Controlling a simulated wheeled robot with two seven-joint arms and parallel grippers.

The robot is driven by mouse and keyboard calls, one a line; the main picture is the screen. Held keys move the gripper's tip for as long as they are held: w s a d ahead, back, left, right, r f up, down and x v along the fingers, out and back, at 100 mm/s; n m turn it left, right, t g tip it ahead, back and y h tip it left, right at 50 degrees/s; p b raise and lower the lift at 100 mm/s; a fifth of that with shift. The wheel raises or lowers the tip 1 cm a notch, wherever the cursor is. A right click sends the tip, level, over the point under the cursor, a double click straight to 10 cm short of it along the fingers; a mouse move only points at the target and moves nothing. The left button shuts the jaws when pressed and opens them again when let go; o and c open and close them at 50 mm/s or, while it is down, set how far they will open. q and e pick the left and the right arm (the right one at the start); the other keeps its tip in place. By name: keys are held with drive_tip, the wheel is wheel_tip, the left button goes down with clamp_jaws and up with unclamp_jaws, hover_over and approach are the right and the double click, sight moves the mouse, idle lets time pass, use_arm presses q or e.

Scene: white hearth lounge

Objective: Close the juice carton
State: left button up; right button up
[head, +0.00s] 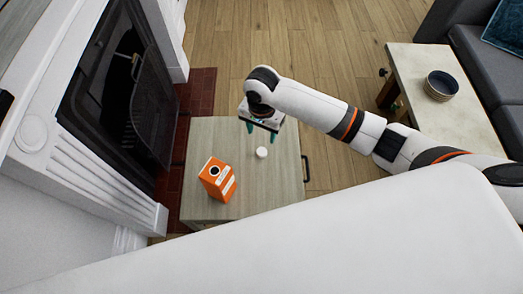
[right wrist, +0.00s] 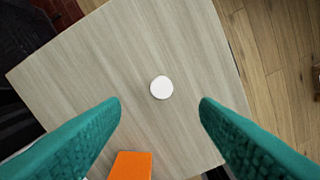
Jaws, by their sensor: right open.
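An orange and white juice carton (head: 217,180) stands on the small wooden table, with a dark round opening in its top. Part of the orange carton (right wrist: 131,166) shows at the bottom of the right wrist view. A round white cap (head: 262,152) lies on the tabletop to the right of the carton, apart from it. The cap (right wrist: 161,88) is near the middle of the right wrist view, beyond the fingertips. My right gripper (head: 263,127) is open and empty above the table, behind the cap; its teal fingers (right wrist: 160,106) are wide apart. My left gripper is not in view.
The small table (head: 210,136) has bare top around the carton and cap. A white fireplace (head: 85,165) with a dark firebox stands close on its left. A side table (head: 425,65) with a dark bowl (head: 441,86) and a grey sofa (head: 480,55) are at the right.

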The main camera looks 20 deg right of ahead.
sight(262, 151)
wheel_tip(262, 151, down, 4)
drive_tip(key=shift+s, duration=0.1)
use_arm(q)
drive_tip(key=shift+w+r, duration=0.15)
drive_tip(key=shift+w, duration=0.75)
use_arm(e)
drive_tip(key=shift+f, duration=0.3)
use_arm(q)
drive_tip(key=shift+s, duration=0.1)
use_arm(e)
wheel_tip(262, 151, down, 5)
drive_tip(key=shift+s+f+p, duration=0.1)
drive_tip(key=shift+s+p, duration=0.05)
drive_tip(key=shift+p, duration=0.15)
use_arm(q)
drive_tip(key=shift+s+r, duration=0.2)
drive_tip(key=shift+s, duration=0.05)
use_arm(e)
drive_tip(key=c, duration=1.1)
